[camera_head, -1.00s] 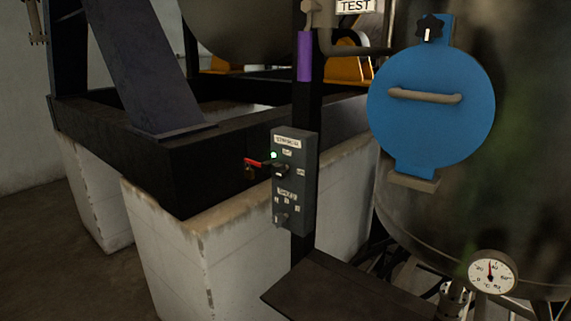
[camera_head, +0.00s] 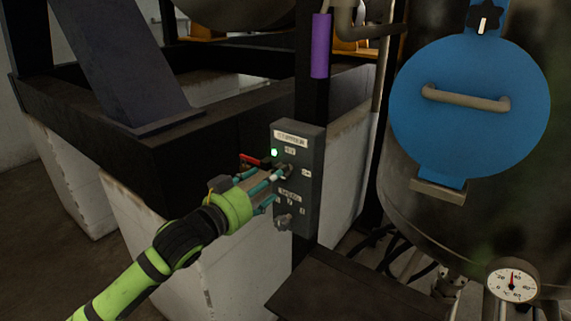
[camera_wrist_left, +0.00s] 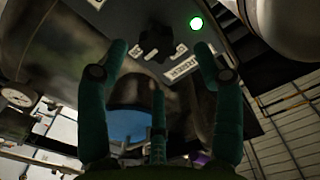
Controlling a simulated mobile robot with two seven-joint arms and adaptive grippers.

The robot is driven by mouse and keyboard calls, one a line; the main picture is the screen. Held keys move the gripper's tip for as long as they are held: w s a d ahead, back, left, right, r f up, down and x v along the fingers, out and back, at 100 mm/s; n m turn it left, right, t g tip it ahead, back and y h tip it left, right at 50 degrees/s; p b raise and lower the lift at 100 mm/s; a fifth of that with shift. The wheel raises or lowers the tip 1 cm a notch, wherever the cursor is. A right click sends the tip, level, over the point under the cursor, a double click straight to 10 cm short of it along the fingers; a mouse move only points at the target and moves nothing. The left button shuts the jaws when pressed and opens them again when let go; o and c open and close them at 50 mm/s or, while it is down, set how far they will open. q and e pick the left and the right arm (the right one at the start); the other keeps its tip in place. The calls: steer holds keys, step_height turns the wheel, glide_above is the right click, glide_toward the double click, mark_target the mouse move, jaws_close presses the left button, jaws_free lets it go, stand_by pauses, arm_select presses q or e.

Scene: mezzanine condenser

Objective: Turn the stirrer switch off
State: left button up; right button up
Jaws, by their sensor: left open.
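The grey control box (camera_head: 313,185) labelled STIRRER is fixed to a dark post in the head view. Its green lamp (camera_head: 274,152) is lit, and the lamp (camera_wrist_left: 196,23) also glows in the left wrist view. The stirrer switch (camera_head: 286,169) is a small knob below the lamp, partly hidden by my fingers. In the left wrist view the dark knob (camera_wrist_left: 155,41) lies between my fingertips. My left gripper (camera_head: 272,187) is open, its teal fingers pointing at the box face. I cannot tell whether they touch the knob. My right gripper is out of view.
A lower knob (camera_head: 284,221) sits on the box under the SPEED label. A red-handled valve (camera_head: 252,160) is just behind my fingers. A blue round hatch (camera_head: 470,110) and a dial gauge (camera_head: 512,280) are at the right. A dark plate (camera_head: 340,288) lies below the box.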

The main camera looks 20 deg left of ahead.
mark_target(281, 183)
arm_select(q)
steer(key=p+x, duration=0.1)
steer(key=x, duration=0.4)
steer(key=shift+w+d+r+p, duration=0.1)
steer(key=shift+w+d+p, duration=0.15)
steer(key=shift+p, duration=0.15)
steer(key=shift+w+d, duration=0.1)
steer(key=shift+w, duration=0.3)
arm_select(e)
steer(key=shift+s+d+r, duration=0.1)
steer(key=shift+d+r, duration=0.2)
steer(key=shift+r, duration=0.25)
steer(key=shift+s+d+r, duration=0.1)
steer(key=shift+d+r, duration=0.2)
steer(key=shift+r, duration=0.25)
arm_select(q)
steer(key=shift+c, duration=0.4)
steer(key=c, duration=1.1)
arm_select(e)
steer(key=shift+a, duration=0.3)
